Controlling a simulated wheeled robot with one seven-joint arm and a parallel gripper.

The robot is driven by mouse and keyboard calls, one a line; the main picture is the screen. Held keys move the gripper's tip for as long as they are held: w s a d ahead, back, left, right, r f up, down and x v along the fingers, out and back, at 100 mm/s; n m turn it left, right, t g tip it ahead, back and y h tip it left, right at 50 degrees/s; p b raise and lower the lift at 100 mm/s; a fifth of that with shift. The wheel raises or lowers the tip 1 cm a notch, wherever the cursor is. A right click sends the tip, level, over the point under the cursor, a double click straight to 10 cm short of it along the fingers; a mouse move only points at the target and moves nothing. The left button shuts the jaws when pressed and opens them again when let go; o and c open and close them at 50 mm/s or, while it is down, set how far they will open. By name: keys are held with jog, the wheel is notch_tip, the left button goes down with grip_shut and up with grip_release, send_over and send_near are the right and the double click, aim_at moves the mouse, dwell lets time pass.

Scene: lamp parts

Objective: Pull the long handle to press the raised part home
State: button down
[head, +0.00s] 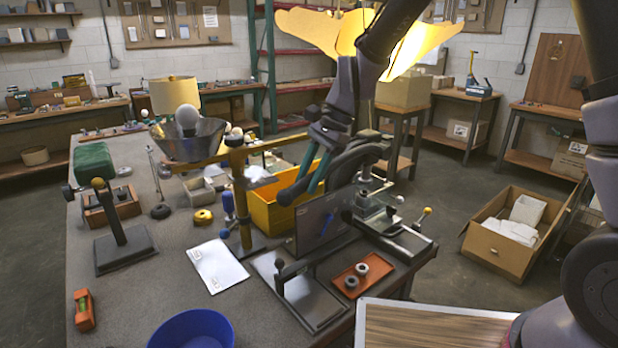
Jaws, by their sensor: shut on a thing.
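My gripper (309,184), with teal finger strips, comes down from the upper right over the table's right half. It is shut on a dark long handle (352,166), which my fingers and wrist partly hide, so the exact grip is hard to make out. Below and to the right is a small dark metal fixture (402,246) with an upright and a clear plate at the table's right edge. I cannot tell the raised part apart there; my arm covers some of it. A dark upright panel (320,226) with a blue mark stands just below my gripper.
A yellow post (241,190) carries a horizontal arm left of my gripper, close to a yellow bin (272,206). A red tray (363,274) with two rings and a blue bowl (192,330) lie nearer. A green-topped stand (122,245) is at left. The lit lampshade (318,28) hangs above.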

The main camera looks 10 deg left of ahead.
jog(key=shift+r, duration=0.1)
jog(key=r+g+y, duration=0.1)
jog(key=r, duration=0.2)
jog(key=w+d+r+g+y, duration=0.1)
jog(key=r, duration=0.3)
jog(key=w+r+g+y, duration=0.1)
jog(key=r, duration=0.2)
jog(key=shift+w+d+r+m, duration=0.15)
jog(key=shift+d+r+m, duration=0.05)
jog(key=shift+d+m, duration=0.15)
jog(key=w+d+r+g+y, duration=0.4)
jog(key=w+r, duration=0.1)
jog(key=r, duration=0.4)
jog(key=shift+w+d+r, duration=0.2)
jog(key=shift+d+r, duration=0.05)
jog(key=shift+d, duration=0.1)
jog(key=shift+m, duration=0.25)
